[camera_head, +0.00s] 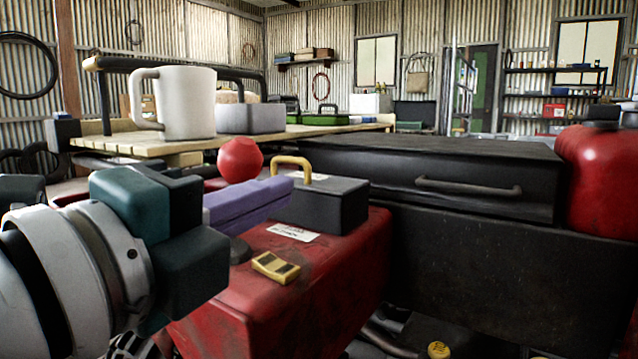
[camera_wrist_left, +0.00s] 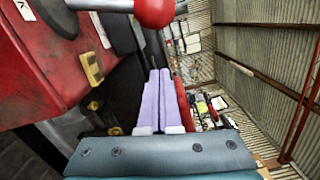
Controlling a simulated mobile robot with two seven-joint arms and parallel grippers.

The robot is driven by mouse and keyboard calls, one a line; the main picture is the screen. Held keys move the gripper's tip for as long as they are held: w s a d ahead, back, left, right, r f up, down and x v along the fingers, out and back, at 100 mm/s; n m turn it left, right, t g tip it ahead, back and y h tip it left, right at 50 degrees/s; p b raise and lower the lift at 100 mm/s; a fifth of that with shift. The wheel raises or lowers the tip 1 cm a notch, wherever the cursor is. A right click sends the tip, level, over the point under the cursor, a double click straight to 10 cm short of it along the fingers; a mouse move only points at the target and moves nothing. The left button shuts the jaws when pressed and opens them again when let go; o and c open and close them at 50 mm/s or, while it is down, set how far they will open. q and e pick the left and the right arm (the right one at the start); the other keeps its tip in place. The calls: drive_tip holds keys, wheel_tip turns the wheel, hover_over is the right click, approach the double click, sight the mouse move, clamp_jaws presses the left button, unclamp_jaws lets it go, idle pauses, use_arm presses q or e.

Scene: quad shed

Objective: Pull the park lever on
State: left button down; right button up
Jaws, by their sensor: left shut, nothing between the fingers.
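A red ball knob (camera_head: 240,159) stands just behind my left gripper in the head view. In the left wrist view the red knob (camera_wrist_left: 153,12) sits at the top on a pale rod (camera_wrist_left: 100,5); it looks like the park lever. My left gripper (camera_head: 286,186) has purple fingers pressed together, with nothing between them. Its fingers (camera_wrist_left: 159,76) point past the knob in the left wrist view; I see no grip on it. In the head view the fingers hide the lever's lower part. My right gripper is in neither view.
A red body panel (camera_head: 330,265) carries a yellow switch (camera_head: 276,267), a white label (camera_head: 293,232) and a dark box (camera_head: 318,207) with a tan handle. A wooden rack (camera_head: 120,145) holds a white mug (camera_head: 186,103). A black case (camera_head: 450,170) and red canister (camera_head: 600,170) lie right.

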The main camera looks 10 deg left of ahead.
sight(238, 155)
use_arm(q)
drive_tip(key=w+a, duration=0.2)
drive_tip(key=a, duration=0.1)
drive_tip(key=shift+w+a+r+b, duration=0.15)
drive_tip(key=shift+w+r+b, duration=0.15)
drive_tip(key=shift+r+b, duration=0.1)
drive_tip(key=shift+w+a+r+n+p, duration=0.2)
drive_tip(key=shift+a+r+n+p, duration=0.3)
drive_tip(key=shift+p, duration=0.45)
drive_tip(key=shift+w+a+r+n+p, duration=0.15)
drive_tip(key=shift+a+r+n+p, duration=0.3)
drive_tip(key=shift+p, duration=0.5)
drive_tip(key=w+a+n+p, duration=0.3)
drive_tip(key=a+n+p, duration=0.2)
drive_tip(key=a, duration=0.3)
drive_tip(key=shift+a+r+n+g+p, duration=0.3)
drive_tip(key=shift+r+n+p, duration=0.1)
drive_tip(key=shift+p, duration=0.15)
drive_tip(key=shift+w, duration=0.1)
